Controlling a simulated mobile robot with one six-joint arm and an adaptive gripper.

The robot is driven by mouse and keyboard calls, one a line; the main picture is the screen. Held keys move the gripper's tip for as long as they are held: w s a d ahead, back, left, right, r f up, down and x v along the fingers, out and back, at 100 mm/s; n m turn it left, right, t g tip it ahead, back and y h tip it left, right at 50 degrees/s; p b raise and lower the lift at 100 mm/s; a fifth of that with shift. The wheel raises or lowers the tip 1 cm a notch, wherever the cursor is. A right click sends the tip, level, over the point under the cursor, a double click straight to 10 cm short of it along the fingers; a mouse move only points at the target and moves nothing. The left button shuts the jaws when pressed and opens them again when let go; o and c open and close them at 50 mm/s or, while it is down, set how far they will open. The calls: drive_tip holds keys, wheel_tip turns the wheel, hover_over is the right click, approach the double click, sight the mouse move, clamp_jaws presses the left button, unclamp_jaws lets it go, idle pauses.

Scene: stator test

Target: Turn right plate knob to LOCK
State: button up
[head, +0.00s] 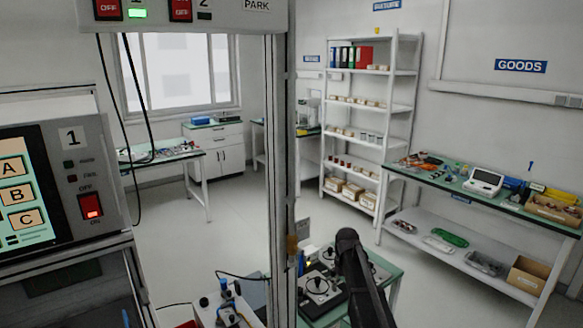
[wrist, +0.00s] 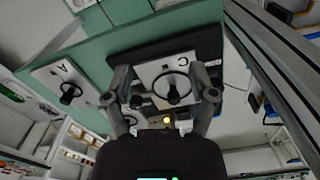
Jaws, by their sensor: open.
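My gripper (wrist: 161,76) is open in the wrist view, its two fingers spread on either side of a black round knob (wrist: 172,89). The knob sits on a white plate marked C (wrist: 180,66); I cannot tell whether the fingers touch it. A second white plate, marked A (wrist: 58,72), has its own black knob (wrist: 69,93) to the left. In the head view one plate with a round knob (head: 318,286) shows on the green bench (head: 322,310). My dark arm hides part of the other plates. LOCK marks are not readable.
A grey upright post (head: 280,170) stands close to the left of the bench. A control panel (head: 85,175) with a lit red switch is at the left. A goods table (head: 480,185) and shelf (head: 368,110) stand behind. The floor between is clear.

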drive_tip(key=s+f+m+b, duration=0.2)
drive_tip(key=s, duration=1.1)
drive_tip(key=s+f+m+b, duration=0.2)
drive_tip(key=s, duration=1.1)
drive_tip(key=shift+a+f, duration=0.1)
drive_tip(key=shift+f, duration=0.05)
wheel_tip(320, 180, down, 46)
drive_tip(key=b, duration=4.6)
drive_tip(key=shift+f+b, duration=0.15)
drive_tip(key=shift+b, duration=0.15)
drive_tip(key=shift+c, duration=1.1)
drive_tip(key=shift+s, duration=0.15)
